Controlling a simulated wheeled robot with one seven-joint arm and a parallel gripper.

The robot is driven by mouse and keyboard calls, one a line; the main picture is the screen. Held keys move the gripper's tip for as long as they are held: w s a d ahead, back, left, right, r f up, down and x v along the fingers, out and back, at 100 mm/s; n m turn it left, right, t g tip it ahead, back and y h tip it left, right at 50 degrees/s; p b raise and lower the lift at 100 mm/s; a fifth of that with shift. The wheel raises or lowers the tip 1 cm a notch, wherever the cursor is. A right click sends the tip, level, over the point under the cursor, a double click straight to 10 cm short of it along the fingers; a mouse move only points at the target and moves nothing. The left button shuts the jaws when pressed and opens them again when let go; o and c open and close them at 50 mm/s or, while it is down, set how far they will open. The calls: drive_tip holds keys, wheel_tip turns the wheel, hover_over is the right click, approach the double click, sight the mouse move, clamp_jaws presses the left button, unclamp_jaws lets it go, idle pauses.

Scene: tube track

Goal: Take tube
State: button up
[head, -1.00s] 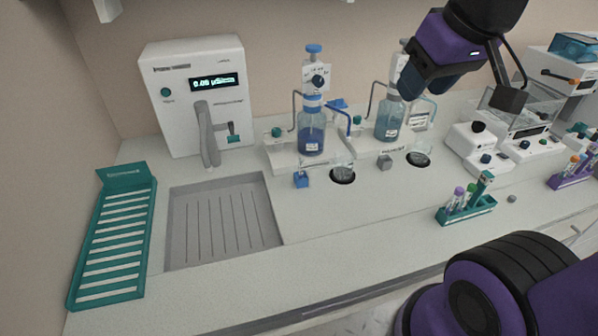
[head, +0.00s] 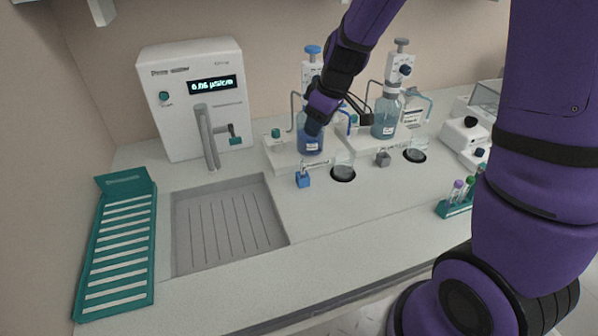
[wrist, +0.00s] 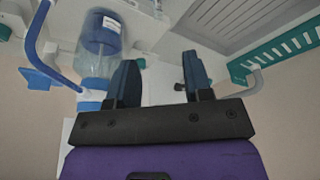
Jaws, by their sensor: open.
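Small tubes with purple and green caps (head: 457,188) stand in a teal rack (head: 453,211) at the right of the bench in the head view. My arm hides the rack's right part. My gripper is in front of the bottle with blue liquid (head: 310,143), well left of the tubes. In the wrist view my gripper (wrist: 160,80) is open, with nothing between its fingers. The blue-liquid bottle also shows left of the fingers in the wrist view (wrist: 97,65). No capped tube shows in the wrist view.
A bottle dispenser with pale liquid (head: 385,122) stands right of the blue one. Beakers (head: 343,168) sit in front. A white machine with display (head: 198,125), a grey sink (head: 187,262) and a slotted teal rack (head: 151,245) are at left. The front bench strip is clear.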

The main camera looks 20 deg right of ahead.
hover_over(303, 157)
drive_tip(key=s+d, duration=0.1)
drive_tip(key=d, duration=0.1)
wheel_tip(303, 157, down, 4)
drive_tip(key=f, duration=0.1)
drive_tip(key=shift+n, duration=0.4)
drive_tip(key=shift+s+x, duration=0.15)
drive_tip(key=shift+x, duration=2.3)
drive_tip(key=shift+s+x, duration=0.15)
drive_tip(key=shift+x, duration=2.3)
drive_tip(key=shift+a, duration=0.2)
drive_tip(key=c, duration=0.8)
